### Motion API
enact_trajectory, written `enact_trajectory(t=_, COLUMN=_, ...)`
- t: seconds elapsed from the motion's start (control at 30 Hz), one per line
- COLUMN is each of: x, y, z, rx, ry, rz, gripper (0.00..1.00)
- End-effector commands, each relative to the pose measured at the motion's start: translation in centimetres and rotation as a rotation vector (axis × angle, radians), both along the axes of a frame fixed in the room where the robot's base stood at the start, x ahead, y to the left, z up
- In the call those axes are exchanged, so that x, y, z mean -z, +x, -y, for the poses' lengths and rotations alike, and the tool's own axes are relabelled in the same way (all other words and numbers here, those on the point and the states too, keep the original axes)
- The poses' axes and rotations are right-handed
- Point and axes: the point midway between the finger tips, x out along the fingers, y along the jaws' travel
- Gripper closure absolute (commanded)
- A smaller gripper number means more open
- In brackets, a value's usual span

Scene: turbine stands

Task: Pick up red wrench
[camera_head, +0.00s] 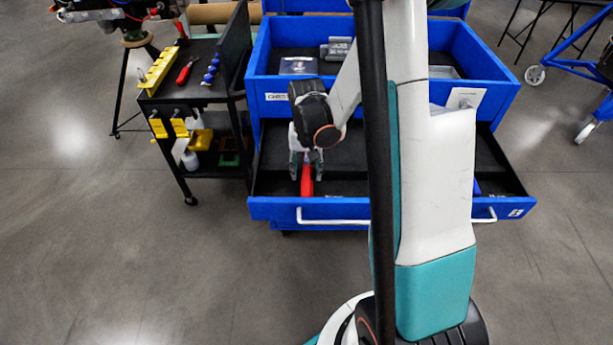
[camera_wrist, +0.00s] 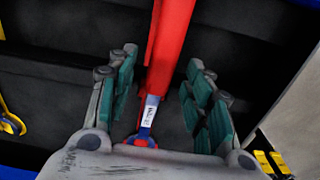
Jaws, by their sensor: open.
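The red wrench (camera_head: 307,181) lies in the open lower drawer (camera_head: 335,209) of the blue cabinet, near the drawer's left end. In the wrist view the wrench (camera_wrist: 168,45) runs from the top edge down between my fingers, with a labelled blue and grey part at its near end. My gripper (camera_head: 306,158) is in the drawer above the wrench. In the wrist view my gripper (camera_wrist: 162,75) is open, one finger on each side of the wrench with gaps to both. My arm and the gripper hide part of the wrench in the head view.
The upper blue drawer (camera_head: 283,87) holds grey items and overhangs the back of the lower one. A black cart (camera_head: 203,96) with red pliers (camera_head: 186,71) and yellow parts stands close on the left. The drawer's side walls are near. Open floor lies in front.

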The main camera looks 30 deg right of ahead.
Motion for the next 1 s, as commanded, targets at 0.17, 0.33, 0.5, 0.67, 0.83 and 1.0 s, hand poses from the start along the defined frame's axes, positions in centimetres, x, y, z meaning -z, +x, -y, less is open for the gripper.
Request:
enact_trajectory(t=0.17, x=-0.1, y=0.0, z=0.0, rx=0.000, ry=0.000, rz=0.000, gripper=0.71)
enact_trajectory(t=0.33, x=-0.1, y=0.0, z=0.0, rx=0.000, ry=0.000, rz=0.000, gripper=1.00)
enact_trajectory(t=0.5, x=-0.1, y=0.0, z=0.0, rx=0.000, ry=0.000, rz=0.000, gripper=1.00)
enact_trajectory(t=0.67, x=-0.2, y=0.0, z=0.0, rx=0.000, ry=0.000, rz=0.000, gripper=1.00)
enact_trajectory(t=0.83, x=-1.3, y=0.0, z=0.0, rx=0.000, ry=0.000, rz=0.000, gripper=1.00)
enact_trajectory(t=1.0, x=-3.7, y=0.0, z=0.0, rx=0.000, ry=0.000, rz=0.000, gripper=1.00)
